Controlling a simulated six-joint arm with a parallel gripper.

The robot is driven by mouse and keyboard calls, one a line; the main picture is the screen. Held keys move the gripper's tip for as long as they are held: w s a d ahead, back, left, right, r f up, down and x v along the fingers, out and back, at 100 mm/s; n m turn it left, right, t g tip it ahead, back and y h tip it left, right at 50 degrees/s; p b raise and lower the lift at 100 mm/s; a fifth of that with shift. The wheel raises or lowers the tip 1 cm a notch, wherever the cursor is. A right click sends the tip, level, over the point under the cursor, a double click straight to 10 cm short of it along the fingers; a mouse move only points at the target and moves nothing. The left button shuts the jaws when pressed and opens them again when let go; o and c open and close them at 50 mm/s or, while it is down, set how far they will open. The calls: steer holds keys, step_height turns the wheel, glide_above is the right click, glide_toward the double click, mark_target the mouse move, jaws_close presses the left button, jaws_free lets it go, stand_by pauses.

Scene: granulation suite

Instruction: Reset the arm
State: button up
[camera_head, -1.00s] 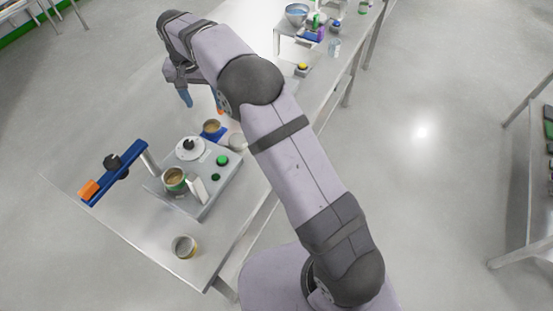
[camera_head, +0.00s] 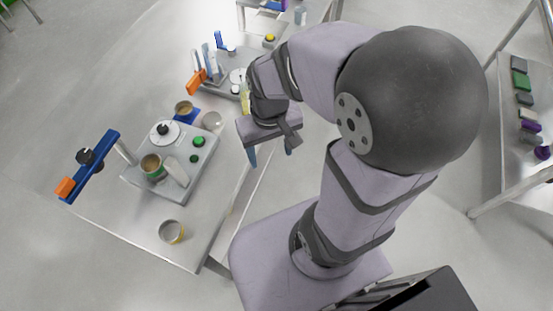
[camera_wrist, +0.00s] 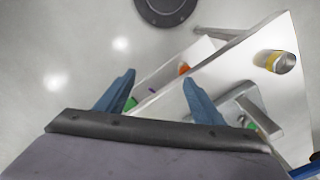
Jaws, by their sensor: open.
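My gripper (camera_head: 270,152) has two blue fingers pointing down. In the head view it hangs by the right edge of the steel table (camera_head: 95,205), to the right of the grey machine. It is open and empty. In the wrist view its two blue fingertips (camera_wrist: 158,78) stand wide apart with nothing between them. My arm is folded, with the elbow raised high and close to the head camera.
A yellow-banded cup (camera_head: 171,231) stands near the front edge. A blue bar (camera_head: 92,165) with an orange end is at left. Another table (camera_head: 480,207) stands at right.

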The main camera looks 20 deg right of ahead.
steer(key=shift+s+d+f, duration=0.1)
steer(key=shift+s+f, duration=0.1)
steer(key=shift+s, duration=0.45)
steer(key=shift+s+d+f, duration=0.1)
steer(key=shift+s+f, duration=0.1)
steer(key=shift+s, duration=0.4)
stand_by(1.3)
